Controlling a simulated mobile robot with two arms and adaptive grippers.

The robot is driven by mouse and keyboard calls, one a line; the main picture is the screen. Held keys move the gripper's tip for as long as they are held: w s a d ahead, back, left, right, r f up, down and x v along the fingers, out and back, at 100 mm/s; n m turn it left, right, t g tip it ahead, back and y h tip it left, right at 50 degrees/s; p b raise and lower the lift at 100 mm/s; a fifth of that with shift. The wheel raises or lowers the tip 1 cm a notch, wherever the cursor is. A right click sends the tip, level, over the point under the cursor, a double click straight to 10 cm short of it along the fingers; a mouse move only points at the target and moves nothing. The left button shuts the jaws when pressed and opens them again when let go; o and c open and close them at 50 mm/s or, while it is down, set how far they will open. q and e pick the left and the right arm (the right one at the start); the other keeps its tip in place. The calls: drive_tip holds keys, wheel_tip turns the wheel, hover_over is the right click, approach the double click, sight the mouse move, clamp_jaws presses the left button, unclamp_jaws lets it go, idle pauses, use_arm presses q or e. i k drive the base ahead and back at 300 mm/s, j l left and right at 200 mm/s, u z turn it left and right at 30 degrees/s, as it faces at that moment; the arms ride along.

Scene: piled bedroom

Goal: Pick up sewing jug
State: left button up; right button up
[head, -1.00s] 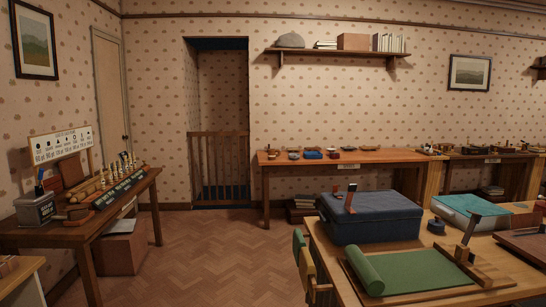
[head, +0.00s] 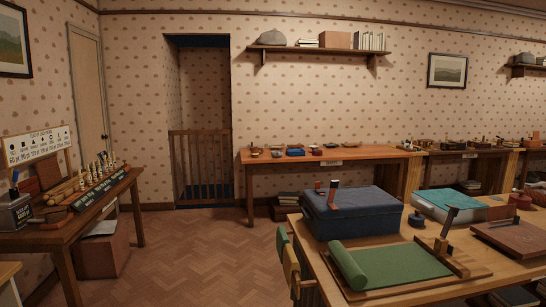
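I cannot make out a sewing jug for certain in the head view. Several small items, too small to identify, stand on the long wooden table (head: 360,156) against the back wall. A small dark blue round object (head: 418,218) stands on the near right table, between the blue case (head: 352,212) and the teal-topped box (head: 450,203). A dark red round pot (head: 520,201) stands farther right on that table. Neither of my grippers is in view.
The near right table also holds a green roll-out mat (head: 395,268) on a wooden board. A chair (head: 290,262) stands at its left edge. The left table (head: 72,225) carries a sign and several small items. The parquet floor (head: 195,245) between is clear. A wooden gate (head: 200,165) closes the alcove.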

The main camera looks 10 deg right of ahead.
sight(255, 152)
drive_tip(key=i+j+u, duration=0.2)
drive_tip(key=i, duration=0.6)
drive_tip(key=i+j+u, duration=0.2)
drive_tip(key=i, duration=0.65)
drive_tip(key=i+j+z, duration=0.1)
drive_tip(key=i+z, duration=0.3)
drive_tip(key=i, duration=1.8)
drive_tip(key=i+z, duration=0.2)
drive_tip(key=i, duration=0.55)
drive_tip(key=i+z, duration=0.25)
drive_tip(key=i, duration=0.5)
drive_tip(key=i+j+z, duration=0.2)
drive_tip(key=i, duration=0.55)
